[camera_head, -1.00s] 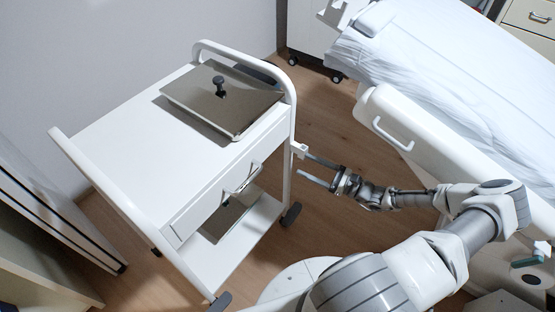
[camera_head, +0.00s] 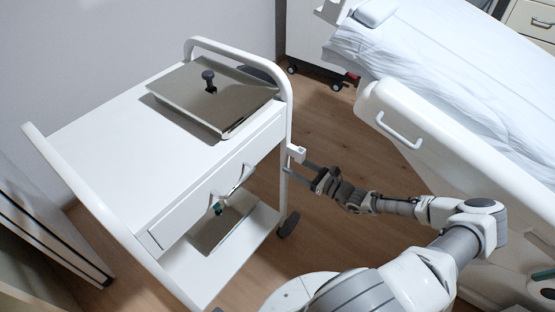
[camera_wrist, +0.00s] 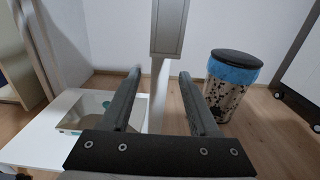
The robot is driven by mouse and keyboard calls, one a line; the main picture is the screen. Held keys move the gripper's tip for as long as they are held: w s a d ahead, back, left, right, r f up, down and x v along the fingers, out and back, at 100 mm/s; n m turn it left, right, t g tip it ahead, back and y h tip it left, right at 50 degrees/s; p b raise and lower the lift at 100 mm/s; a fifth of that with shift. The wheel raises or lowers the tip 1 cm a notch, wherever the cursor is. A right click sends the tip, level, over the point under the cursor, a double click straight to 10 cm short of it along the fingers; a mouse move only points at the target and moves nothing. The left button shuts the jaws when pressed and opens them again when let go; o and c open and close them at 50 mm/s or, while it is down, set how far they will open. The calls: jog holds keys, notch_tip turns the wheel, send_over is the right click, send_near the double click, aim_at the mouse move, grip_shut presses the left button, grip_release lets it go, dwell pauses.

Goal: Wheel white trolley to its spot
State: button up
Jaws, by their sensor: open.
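The white trolley (camera_head: 110,140) stands upright on its castors at the left of the head view, with a curved rail at each end, a drawer (camera_head: 200,195) with a handle, and a lower shelf (camera_head: 190,270). A covered metal tray (camera_head: 180,95) with a black knob lies on its top. My gripper (camera_head: 307,168) is open beside the trolley's right-hand rail post, close to a small white block (camera_head: 296,153) on it. In the wrist view, the post (camera_wrist: 157,85) shows between my open fingers (camera_wrist: 162,95). Contact cannot be told.
The white couch (camera_head: 430,130) with its side rail fills the right side. A bin (camera_wrist: 230,85) with a blue liner stands behind the trolley. A panelled unit (camera_head: 50,240) stands at the left.

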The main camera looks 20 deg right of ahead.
jog(key=b+x, duration=0.1)
jog(key=x, duration=0.6)
jog(key=shift+w+b, duration=0.2)
jog(key=shift+b, duration=0.15)
jog(key=shift+a, duration=0.1)
grip_shut()
dwell(0.9)
